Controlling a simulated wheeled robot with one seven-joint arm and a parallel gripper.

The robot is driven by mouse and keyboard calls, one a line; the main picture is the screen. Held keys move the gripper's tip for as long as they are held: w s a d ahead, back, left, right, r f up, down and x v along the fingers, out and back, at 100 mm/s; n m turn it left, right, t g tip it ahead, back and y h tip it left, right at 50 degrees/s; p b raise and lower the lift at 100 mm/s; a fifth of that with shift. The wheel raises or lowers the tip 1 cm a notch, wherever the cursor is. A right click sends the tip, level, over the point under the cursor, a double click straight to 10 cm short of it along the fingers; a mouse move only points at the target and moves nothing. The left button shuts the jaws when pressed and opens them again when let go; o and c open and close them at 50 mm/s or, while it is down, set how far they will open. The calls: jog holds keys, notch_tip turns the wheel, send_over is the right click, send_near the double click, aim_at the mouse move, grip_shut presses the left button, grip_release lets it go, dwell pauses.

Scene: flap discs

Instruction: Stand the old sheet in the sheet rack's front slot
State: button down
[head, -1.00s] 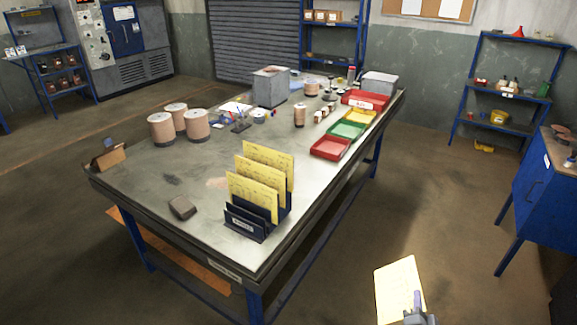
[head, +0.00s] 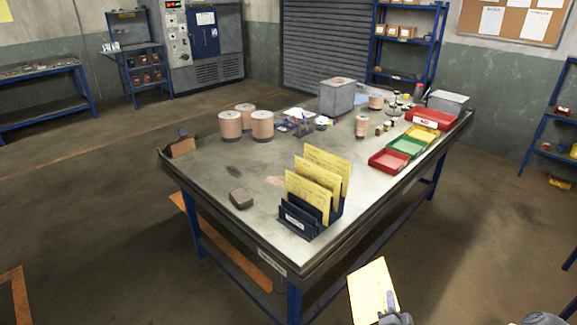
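The old sheet (head: 371,289) is a yellow written page at the bottom of the head view, tilted, in front of the table's near right corner. My gripper (head: 388,302) is at its lower edge and appears shut on it; the fingertips are small and partly hidden. The dark blue sheet rack (head: 300,225) stands on the table near its front edge, with a white label on its front. Yellow sheets (head: 313,185) stand upright in its rear slots. The front slot, behind the labelled panel, shows no yellow sheet. The held sheet is apart from the rack and nearer to me.
Red (head: 389,161), green (head: 407,146) and yellow trays lie along the right edge. Cylinders (head: 230,125) and a grey box (head: 337,97) stand farther back. Floor right of the table is clear.

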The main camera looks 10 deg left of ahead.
jog(key=shift+a, duration=0.4)
